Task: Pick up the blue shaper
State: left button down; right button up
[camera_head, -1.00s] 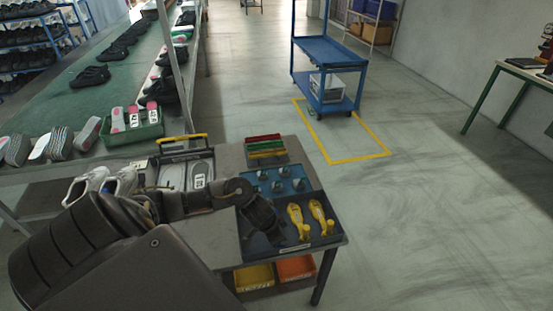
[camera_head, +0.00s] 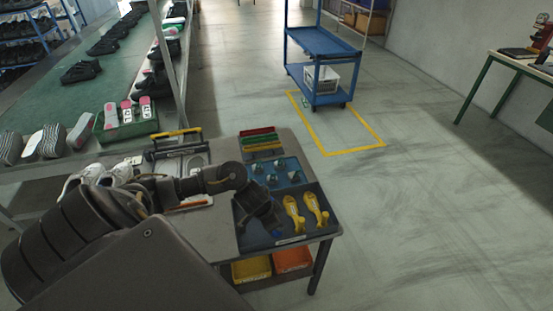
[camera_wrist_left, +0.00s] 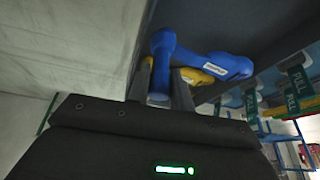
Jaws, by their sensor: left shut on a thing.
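The blue shaper (camera_wrist_left: 205,62) is in the left wrist view, with a white label along its body and one thick end between the fingers. My left gripper (camera_wrist_left: 160,88) is shut on that end. In the head view my left gripper (camera_head: 268,218) is over the left part of the dark shaper tray (camera_head: 290,238), and the arm hides nearly all of the blue shaper. I cannot tell how far it is above the tray. Two yellow shapers (camera_head: 294,215) lie to its right, and yellow also shows behind the blue shaper in the left wrist view (camera_wrist_left: 192,76). My right gripper is not in view.
Behind the tray are a blue tray (camera_head: 286,166) of small parts and a rack with red, yellow and green bars (camera_head: 260,140). White shoes (camera_head: 95,176) stand at the left. Yellow (camera_head: 251,269) and orange bins (camera_head: 292,260) sit below. The floor to the right is clear.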

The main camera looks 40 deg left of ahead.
pick_arm(q)
jog(key=s+a+r+b, duration=0.2)
jog(key=s+a+r, duration=0.4)
jog(key=s+r, duration=0.3)
jog(key=shift+s+r, duration=0.2)
jog(key=shift+s, duration=1.5)
jog(key=shift+a+r, duration=0.1)
